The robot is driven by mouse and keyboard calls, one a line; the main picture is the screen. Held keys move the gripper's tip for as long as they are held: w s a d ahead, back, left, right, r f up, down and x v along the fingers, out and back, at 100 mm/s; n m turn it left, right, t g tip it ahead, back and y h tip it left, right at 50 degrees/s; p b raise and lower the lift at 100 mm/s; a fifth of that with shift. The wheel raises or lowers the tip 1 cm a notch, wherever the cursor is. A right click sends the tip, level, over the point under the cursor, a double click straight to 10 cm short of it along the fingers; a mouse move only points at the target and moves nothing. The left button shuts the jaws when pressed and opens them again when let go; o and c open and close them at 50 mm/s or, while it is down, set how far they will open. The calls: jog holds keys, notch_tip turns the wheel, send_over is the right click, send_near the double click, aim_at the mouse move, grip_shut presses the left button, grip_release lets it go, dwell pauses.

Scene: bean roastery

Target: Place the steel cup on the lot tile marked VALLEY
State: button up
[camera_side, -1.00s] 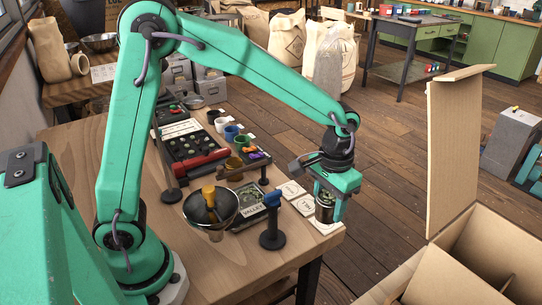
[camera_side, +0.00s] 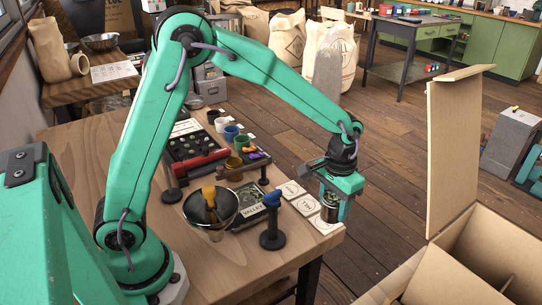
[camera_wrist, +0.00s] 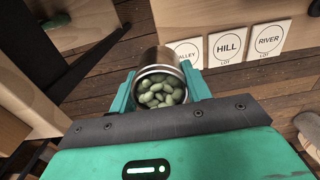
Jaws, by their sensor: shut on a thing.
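The steel cup (camera_wrist: 158,60) holds pale green beans. My gripper (camera_wrist: 160,90) is shut on it, with a teal finger on either side, and its open mouth faces the wrist camera. In the side view my gripper (camera_side: 335,205) holds the cup (camera_side: 330,212) upright near the table's right corner, by the nearest white tile (camera_side: 322,226). In the wrist view the VALLEY tile (camera_wrist: 187,53) is just beyond the cup, which hides its left part. I cannot tell whether the cup touches a tile.
The HILL tile (camera_wrist: 228,46) and RIVER tile (camera_wrist: 268,40) lie in a row beside VALLEY. A blue-topped black stand (camera_side: 271,225) and a steel bowl (camera_side: 210,208) stand left of the cup. An open cardboard box (camera_side: 465,255) is at the right, beyond the table edge.

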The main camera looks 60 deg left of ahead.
aim_at(330, 198)
jog(key=w+a+f, duration=0.2)
jog(key=a, duration=0.1)
jog(key=w+a+f, duration=0.1)
jog(key=shift+w+a+f, duration=0.2)
jog(key=shift+w+a, duration=0.05)
jog(key=shift+a, duration=0.05)
jog(key=shift+f, duration=1.95)
jog(key=shift+f, duration=0.2)
jog(key=o, duration=1.1)
jog(key=shift+r, duration=0.1)
notch_tip(330, 198, up, 12)
jog(key=shift+r, duration=0.1)
jog(key=shift+s+r, duration=0.1)
